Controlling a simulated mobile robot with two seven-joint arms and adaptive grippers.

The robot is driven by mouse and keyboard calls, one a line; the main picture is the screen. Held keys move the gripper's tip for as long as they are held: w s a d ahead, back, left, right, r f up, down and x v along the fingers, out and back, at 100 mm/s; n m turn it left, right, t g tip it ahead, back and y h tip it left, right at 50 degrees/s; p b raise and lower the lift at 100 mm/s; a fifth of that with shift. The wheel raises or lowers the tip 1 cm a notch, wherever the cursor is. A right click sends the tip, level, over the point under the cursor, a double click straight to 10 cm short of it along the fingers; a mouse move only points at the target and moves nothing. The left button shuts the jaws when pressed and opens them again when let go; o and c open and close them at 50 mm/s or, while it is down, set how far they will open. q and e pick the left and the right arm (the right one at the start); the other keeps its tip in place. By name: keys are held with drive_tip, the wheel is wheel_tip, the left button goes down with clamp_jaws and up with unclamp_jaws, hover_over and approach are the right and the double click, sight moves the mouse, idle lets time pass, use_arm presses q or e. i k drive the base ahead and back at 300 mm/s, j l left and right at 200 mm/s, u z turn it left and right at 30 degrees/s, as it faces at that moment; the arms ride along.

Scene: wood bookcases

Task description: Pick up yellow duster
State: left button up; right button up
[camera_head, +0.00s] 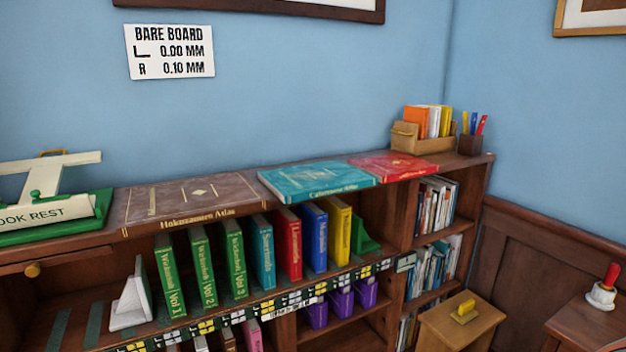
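A small yellow object (466,307), which looks like the yellow duster, sits on the light wooden top of a low stand (438,322) at the lower right. It has a yellow upper part and a paler base, and is too small to make out in detail. Nothing covers it. Neither of my grippers shows in the head view.
A bookcase (470,172) stands left of the stand, with coloured books in its shelves and flat atlases (190,200) on top. A dark wooden table (590,328) at the right holds a red-handled white item (601,294). A gap separates the table and stand.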

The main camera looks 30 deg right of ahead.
sight(467, 312)
drive_tip(key=z, duration=1.95)
